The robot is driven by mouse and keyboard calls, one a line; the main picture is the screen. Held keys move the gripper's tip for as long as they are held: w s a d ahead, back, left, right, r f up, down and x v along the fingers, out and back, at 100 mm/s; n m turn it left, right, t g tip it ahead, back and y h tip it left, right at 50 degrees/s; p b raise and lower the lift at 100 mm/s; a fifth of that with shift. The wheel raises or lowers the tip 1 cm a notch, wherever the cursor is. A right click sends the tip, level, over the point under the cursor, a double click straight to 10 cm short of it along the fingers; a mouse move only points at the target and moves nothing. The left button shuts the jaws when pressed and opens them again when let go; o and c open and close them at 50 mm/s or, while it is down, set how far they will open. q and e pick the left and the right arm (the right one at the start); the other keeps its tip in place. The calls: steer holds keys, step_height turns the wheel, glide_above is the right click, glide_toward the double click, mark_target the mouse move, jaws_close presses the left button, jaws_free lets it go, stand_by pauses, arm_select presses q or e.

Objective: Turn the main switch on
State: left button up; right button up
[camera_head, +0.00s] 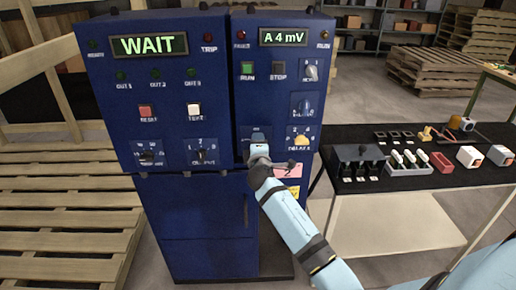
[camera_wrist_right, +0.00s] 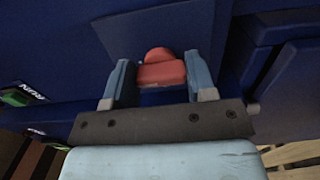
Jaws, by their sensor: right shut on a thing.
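The main switch shows in the right wrist view as a red handle (camera_wrist_right: 161,73) on a blue plate, between the two pale blue fingers of my right gripper (camera_wrist_right: 157,62). My right gripper is shut on this handle. In the head view my right gripper (camera_head: 258,146) is at the lower left of the right-hand blue cabinet (camera_head: 262,75), and it hides the switch. The handle's exact turn is hard to tell. The left display (camera_head: 148,45) reads WAIT and the right display (camera_head: 283,37) reads A 4 mV. My left gripper is not in view.
A black-topped table (camera_head: 440,182) with small parts stands at the right. Wooden pallets (camera_head: 60,215) lie at the left.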

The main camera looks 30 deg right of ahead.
stand_by(0.4)
steer(key=o, duration=0.9)
steer(key=shift+o, duration=0.2)
steer(key=shift+a, duration=0.1)
steer(key=v, duration=1.3)
steer(key=shift+s+b, duration=0.3)
steer(key=shift+s, duration=0.1)
steer(key=shift+a+f, duration=0.1)
steer(key=shift+a, duration=0.05)
steer(key=s+a+f+m+g+y, duration=0.2)
steer(key=s+a+f+m+y, duration=0.2)
steer(key=s+a+f+y, duration=0.55)
steer(key=s+a+f+m+g+y, duration=0.3)
steer(key=s+a+f, duration=0.4)
steer(key=s+f, duration=0.75)
step_height(320, 180, up, 12)
steer(key=s+m+p, duration=0.1)
steer(key=s+p, duration=0.1)
steer(key=p, duration=1.2)
steer(key=shift+r+m+t, duration=0.25)
steer(key=shift+m+t, duration=0.05)
steer(key=shift+t, duration=0.1)
